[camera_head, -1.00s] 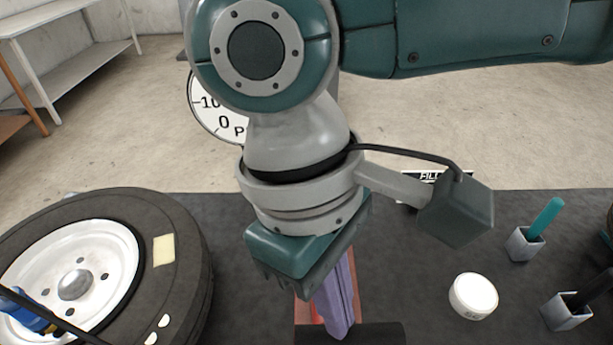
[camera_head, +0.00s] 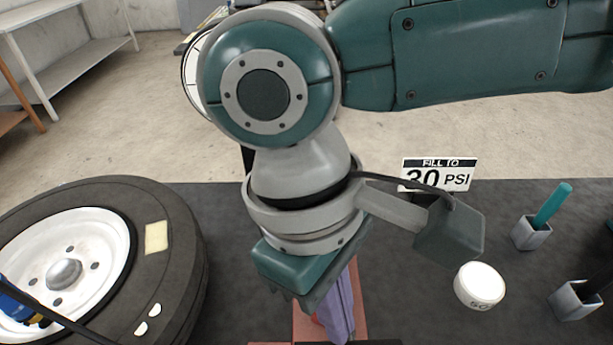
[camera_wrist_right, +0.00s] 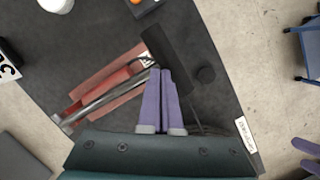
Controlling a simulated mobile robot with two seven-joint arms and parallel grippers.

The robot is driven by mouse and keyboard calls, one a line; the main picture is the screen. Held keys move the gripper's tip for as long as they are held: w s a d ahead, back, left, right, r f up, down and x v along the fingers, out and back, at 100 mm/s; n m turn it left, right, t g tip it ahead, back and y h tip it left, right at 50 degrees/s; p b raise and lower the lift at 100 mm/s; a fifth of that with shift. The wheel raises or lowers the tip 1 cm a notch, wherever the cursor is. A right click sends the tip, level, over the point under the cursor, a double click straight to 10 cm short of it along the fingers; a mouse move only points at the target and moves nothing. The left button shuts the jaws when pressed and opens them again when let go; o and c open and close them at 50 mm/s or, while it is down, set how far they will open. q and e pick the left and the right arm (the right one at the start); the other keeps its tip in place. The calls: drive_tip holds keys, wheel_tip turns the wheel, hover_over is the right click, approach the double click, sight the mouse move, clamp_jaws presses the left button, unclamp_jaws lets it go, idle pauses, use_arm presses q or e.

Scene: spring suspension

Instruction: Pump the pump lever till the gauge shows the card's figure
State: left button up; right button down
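The pump lies on the dark bench, with a red body (camera_wrist_right: 118,75), a silver barrel (camera_wrist_right: 95,106) and a black bar (camera_wrist_right: 150,42) at its lever end. My right gripper (camera_wrist_right: 163,72) points down, its purple fingers close together with their tips at the black bar. I cannot tell whether they hold the lever. In the head view its fingers (camera_head: 340,312) are above the red body. The gauge (camera_head: 192,75) is mostly hidden behind my right arm; its reading is hidden. The card (camera_head: 438,174) reads "FILL TO 30 PSI". My left gripper (camera_wrist_right: 303,155) is seen empty with fingers apart, beyond the bench edge.
A tyre on a white wheel (camera_head: 175,245) fills the left, with a blue fitting (camera_head: 22,308) and black hose. At the right are a round white tub (camera_head: 480,284), a holder with a teal stick (camera_head: 531,234) and another holder (camera_head: 575,302). Shelves stand at back left.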

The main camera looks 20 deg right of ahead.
drive_tip(key=shift+f, duration=0.45)
drive_tip(key=shift+w, duration=0.1)
